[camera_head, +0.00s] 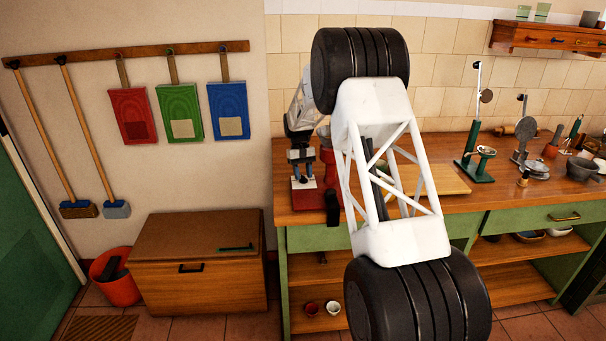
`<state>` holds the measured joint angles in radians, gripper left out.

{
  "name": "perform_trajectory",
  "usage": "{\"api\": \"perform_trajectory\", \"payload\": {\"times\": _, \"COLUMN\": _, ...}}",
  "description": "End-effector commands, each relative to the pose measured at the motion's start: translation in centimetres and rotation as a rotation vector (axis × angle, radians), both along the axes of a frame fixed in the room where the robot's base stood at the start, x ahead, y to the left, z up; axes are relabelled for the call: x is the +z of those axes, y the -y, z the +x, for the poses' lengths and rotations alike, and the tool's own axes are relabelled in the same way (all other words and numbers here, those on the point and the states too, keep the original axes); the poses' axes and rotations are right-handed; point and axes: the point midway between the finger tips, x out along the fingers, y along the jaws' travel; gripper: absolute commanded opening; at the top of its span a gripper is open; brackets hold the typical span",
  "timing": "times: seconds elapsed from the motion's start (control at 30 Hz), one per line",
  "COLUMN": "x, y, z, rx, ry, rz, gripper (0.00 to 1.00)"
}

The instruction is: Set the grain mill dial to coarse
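The grain mill (308,201) appears to be the red device at the left end of the wooden counter, partly hidden behind my arm. A red body part shows beside my wrist, with a red base below. A small pale plate with a red mark (303,184) sits at its front, perhaps the dial plate. My gripper (301,172) points down just above this plate, its two bluish fingers slightly apart. I cannot tell whether they touch or hold anything. The dial's setting is too small to read.
My arm's white truss link crosses the middle and hides part of the counter (300,217) and a wooden board (440,180). A green-based scale (476,168) and other utensils stand to the right. A wooden chest (200,285) and red bucket (118,285) stand on the floor left.

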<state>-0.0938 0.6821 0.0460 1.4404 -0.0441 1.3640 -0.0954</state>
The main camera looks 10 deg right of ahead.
Motion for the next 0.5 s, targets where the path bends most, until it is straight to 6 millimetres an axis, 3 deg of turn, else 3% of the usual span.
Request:
{"api": "perform_trajectory", "payload": {"times": 0.03, "x": 0.01, "y": 0.00, "z": 0.00, "rx": 0.000, "ry": 0.000, "rz": 0.000, "gripper": 0.31}}
{"api": "perform_trajectory", "payload": {"times": 0.23, "x": 0.02, "y": -0.01, "z": 0.01, "rx": 0.000, "ry": 0.000, "rz": 0.000, "gripper": 0.00}}
{"api": "perform_trajectory", "payload": {"times": 0.5, "x": 0.02, "y": -0.02, "z": 0.00, "rx": 0.006, "ry": 0.000, "rz": 0.000, "gripper": 0.00}}
